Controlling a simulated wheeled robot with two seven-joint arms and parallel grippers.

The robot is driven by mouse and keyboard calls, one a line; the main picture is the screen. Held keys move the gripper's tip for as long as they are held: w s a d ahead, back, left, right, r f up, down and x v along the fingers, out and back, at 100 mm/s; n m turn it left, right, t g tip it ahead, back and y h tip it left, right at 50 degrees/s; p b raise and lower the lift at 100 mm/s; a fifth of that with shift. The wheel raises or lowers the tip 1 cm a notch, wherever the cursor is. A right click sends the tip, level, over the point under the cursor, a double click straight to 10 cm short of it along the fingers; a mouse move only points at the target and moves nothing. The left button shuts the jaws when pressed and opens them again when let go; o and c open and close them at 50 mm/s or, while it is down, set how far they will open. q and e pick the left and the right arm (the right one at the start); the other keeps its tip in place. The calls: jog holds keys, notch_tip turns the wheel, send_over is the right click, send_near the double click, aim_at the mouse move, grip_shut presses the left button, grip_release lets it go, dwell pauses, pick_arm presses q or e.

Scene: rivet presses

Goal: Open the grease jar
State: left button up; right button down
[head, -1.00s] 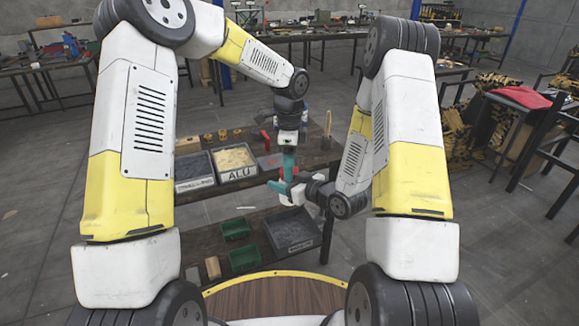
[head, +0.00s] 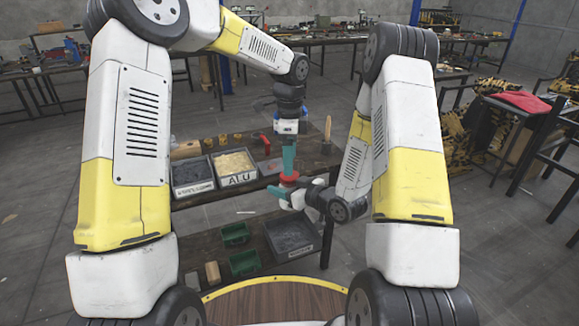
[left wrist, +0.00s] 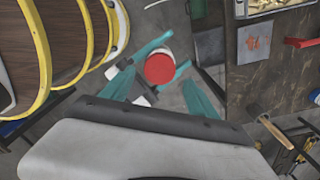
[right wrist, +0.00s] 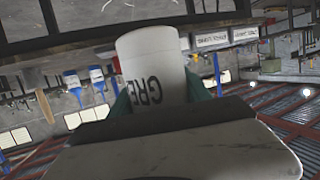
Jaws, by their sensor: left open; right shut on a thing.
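The white grease jar (right wrist: 152,62) fills the middle of the right wrist view, its dark lettering partly readable and its lid end hidden. My right gripper (right wrist: 158,95) is shut on the jar and holds it in the air in front of the workbench. The red lid (left wrist: 160,69) sits on top of the jar, with white just beside it, and shows in the head view (head: 289,176). My left gripper (head: 289,163) points down just above the lid. Its teal fingers (left wrist: 159,80) are open, one on each side of the lid in the left wrist view, with no clear contact.
The workbench behind carries an ALU bin (head: 238,180), a dark bin (head: 193,190) and a wooden-handled tool (head: 327,130). Its lower shelf holds green trays (head: 235,232) and a grey bin (head: 291,235). The round wooden top with a yellow rim (head: 275,277) is nearest.

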pick_arm(q)
notch_tip(320, 180, up, 3)
jog(key=m, duration=0.3)
jog(key=shift+r, duration=0.1)
jog(key=shift+f, duration=3.9)
jog(key=c, duration=1.5)
jog(key=n, duration=0.3)
jog(key=o, duration=1.6)
jog(key=shift+c, duration=0.2)
jog(key=shift+r, duration=0.15)
